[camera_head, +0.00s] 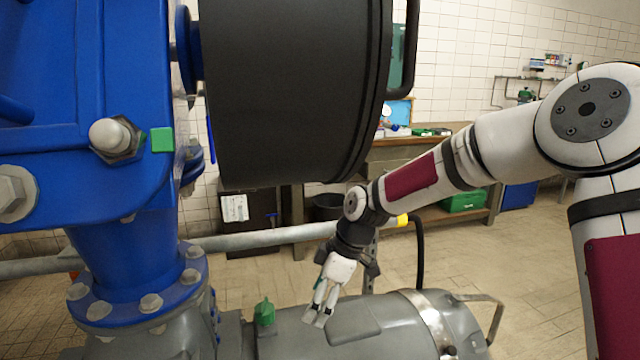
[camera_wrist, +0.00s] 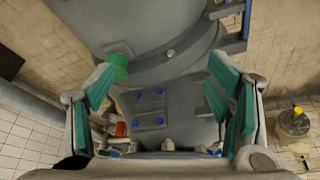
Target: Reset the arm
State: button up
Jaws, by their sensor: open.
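My gripper (camera_head: 318,318) hangs at the end of my arm, pointing down over the grey pump body (camera_head: 400,322) in the head view. In the wrist view my gripper (camera_wrist: 165,95) is open, with its green-padded fingers wide apart and nothing between them. The grey pump body (camera_wrist: 190,75) lies beyond the fingers, with a plate of blue bolts (camera_wrist: 150,108) seen between them. A green cap (camera_wrist: 118,66) shows by the left finger. Whether the fingertips touch the pump is hard to tell.
A large blue valve housing (camera_head: 85,110) and a black handwheel or drum (camera_head: 290,90) stand close on the left and above my gripper. A grey pipe (camera_head: 270,238) runs behind. A workbench (camera_head: 435,150) stands at the back. Tiled floor is open at right.

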jog(key=s+d+r+m+h, duration=0.3)
jog(key=s+d+r+m, duration=0.2)
jog(key=s+d+r, duration=0.4)
jog(key=s+d+r+m+h, duration=0.35)
jog(key=s+d, duration=0.25)
jog(key=s, duration=0.5)
jog(key=s+d+r+m+t+y, duration=0.15)
jog(key=s+m, duration=0.25)
jog(key=s, duration=0.5)
jog(key=s+d+r+m, duration=0.1)
jog(key=s+d+m, duration=0.3)
jog(key=s, duration=0.5)
notch_tip(320, 180, up, 14)
jog(key=t+p, duration=0.2)
jog(key=p, duration=1)
jog(key=shift+a+p, duration=0.15)
jog(key=shift+p, duration=0.25)
jog(key=shift+s+r+m, duration=0.1)
jog(key=shift+m, duration=0.15)
